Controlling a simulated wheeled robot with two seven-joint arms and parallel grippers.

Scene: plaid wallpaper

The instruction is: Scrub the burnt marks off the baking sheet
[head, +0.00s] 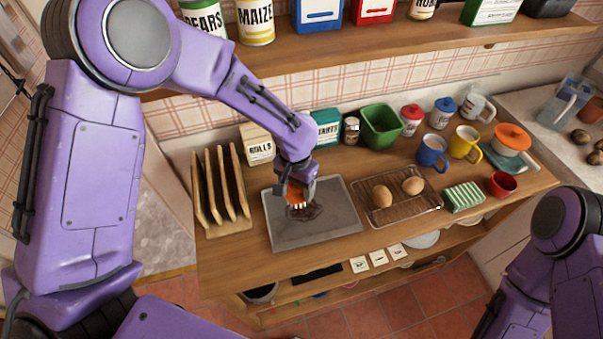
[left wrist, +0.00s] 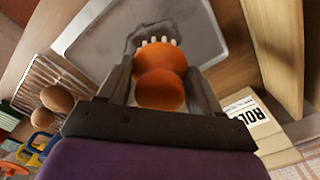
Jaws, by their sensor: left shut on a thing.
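The baking sheet (head: 335,222) is a grey flat tray lying on the wooden counter. A dark burnt mark (head: 312,212) shows near its middle, partly hidden by my gripper. My left gripper (head: 297,193) is over the sheet, shut on an orange-handled brush (head: 293,190) with pale bristles. In the left wrist view the brush's rounded orange handle (left wrist: 160,75) sits between the two fingers, its bristles pointing at the dark mark on the sheet (left wrist: 190,28). I cannot tell whether the bristles touch the sheet. My right gripper is not in view; only part of that arm shows at lower right.
A wooden rack with upright boards (head: 222,190) stands left of the sheet. A wire rack (head: 400,207) with two brown eggs (head: 382,196) and a green striped sponge (head: 463,197) are to the right. Boxes, a green bin (head: 382,127) and mugs line the back.

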